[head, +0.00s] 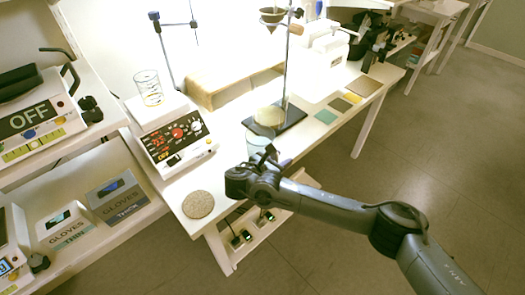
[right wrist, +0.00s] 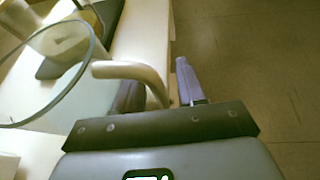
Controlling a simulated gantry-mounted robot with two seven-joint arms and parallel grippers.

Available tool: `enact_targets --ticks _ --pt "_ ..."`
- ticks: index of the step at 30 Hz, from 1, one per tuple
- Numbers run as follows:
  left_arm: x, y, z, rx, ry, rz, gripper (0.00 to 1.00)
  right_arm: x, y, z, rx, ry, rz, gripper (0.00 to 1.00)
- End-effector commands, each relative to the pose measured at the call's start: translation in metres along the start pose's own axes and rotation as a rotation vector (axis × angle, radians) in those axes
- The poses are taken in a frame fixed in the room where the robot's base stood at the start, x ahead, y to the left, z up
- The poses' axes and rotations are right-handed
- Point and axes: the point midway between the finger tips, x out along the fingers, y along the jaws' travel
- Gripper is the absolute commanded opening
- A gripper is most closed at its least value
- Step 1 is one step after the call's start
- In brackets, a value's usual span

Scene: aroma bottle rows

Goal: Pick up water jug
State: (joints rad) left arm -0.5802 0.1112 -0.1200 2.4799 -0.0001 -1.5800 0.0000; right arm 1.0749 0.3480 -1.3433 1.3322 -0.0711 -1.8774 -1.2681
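The water jug (head: 257,139) is a clear, bluish glass vessel standing near the front edge of the white table in the head view. In the right wrist view its round rim (right wrist: 62,98) is at the left, and its pale curved handle (right wrist: 125,70) reaches in between my right gripper's fingers. My right gripper (head: 270,156) is at the handle side of the jug in the head view. In the right wrist view the gripper (right wrist: 158,92) is open around the handle; I cannot tell whether either finger touches it. My left gripper is not in view.
A hotplate (head: 172,137) with a glass beaker (head: 149,88) stands left of the jug. A round cork mat (head: 198,204) lies at the table's front left. A stand with a dark base (head: 290,118) and a flask is behind the jug. Open floor lies to the right.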

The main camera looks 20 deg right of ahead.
Motion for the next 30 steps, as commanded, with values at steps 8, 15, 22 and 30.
enact_targets --ticks 8,15,22,30 --pt "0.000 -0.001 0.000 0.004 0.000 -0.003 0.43 0.000 0.000 0.000 0.000 0.000 0.000 0.00" --pt "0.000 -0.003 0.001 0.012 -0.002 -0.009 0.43 0.000 0.000 0.000 0.000 0.000 0.000 0.00" --pt "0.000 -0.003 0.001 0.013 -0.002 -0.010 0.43 -0.001 0.000 0.001 0.002 0.000 0.000 0.00" --pt "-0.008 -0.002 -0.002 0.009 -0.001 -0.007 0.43 -0.006 0.001 0.014 0.004 0.000 0.000 0.00"
